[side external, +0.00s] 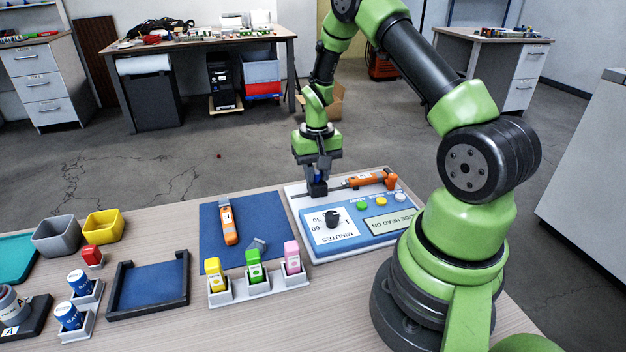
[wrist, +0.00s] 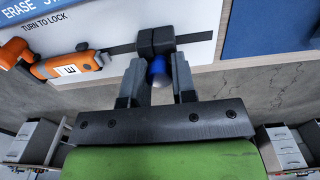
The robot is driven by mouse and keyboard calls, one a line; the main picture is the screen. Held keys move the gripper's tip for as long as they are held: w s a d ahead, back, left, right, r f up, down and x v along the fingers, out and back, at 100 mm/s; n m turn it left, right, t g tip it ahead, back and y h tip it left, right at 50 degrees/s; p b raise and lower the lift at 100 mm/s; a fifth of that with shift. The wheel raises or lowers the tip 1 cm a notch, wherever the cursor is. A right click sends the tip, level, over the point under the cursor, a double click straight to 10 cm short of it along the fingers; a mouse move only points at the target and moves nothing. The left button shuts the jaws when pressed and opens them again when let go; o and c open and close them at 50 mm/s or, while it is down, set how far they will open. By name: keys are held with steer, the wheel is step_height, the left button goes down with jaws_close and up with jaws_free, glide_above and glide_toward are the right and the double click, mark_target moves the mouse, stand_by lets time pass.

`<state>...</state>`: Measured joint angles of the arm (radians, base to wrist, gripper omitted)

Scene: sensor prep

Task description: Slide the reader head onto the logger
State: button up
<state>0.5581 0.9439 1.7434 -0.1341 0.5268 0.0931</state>
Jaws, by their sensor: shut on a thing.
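The reader head (side external: 318,189) is a small black block with a blue grip, at the back left of the white and blue station (side external: 345,238). My gripper (side external: 318,174) is shut on it. In the wrist view the jaws (wrist: 158,80) hold the blue part, and the black block (wrist: 155,40) sits beyond them over the station's white edge. An orange logger (side external: 371,180) lies on the station, right of the head; in the wrist view it (wrist: 70,66) is at left. A dark strip (wrist: 123,48) lies between logger and head and also shows beyond the head. The logger body is apart from the head.
Another orange logger (side external: 229,224) and a small grey piece (side external: 258,244) lie on the blue mat (side external: 212,240). A white rack (side external: 259,287) with coloured stamps stands in front. The station carries a black knob (side external: 332,217), buttons and a display (side external: 390,223) reading partly "HEAD ON".

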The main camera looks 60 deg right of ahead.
steer(key=shift+s+d, duration=1.9)
steer(key=shift+d, duration=0.05)
stand_by(0.3)
steer(key=o, duration=0.7)
steer(key=shift+c, duration=0.2)
steer(key=shift+r, duration=0.15)
step_height(320, 180, up, 7)
stand_by(0.4)
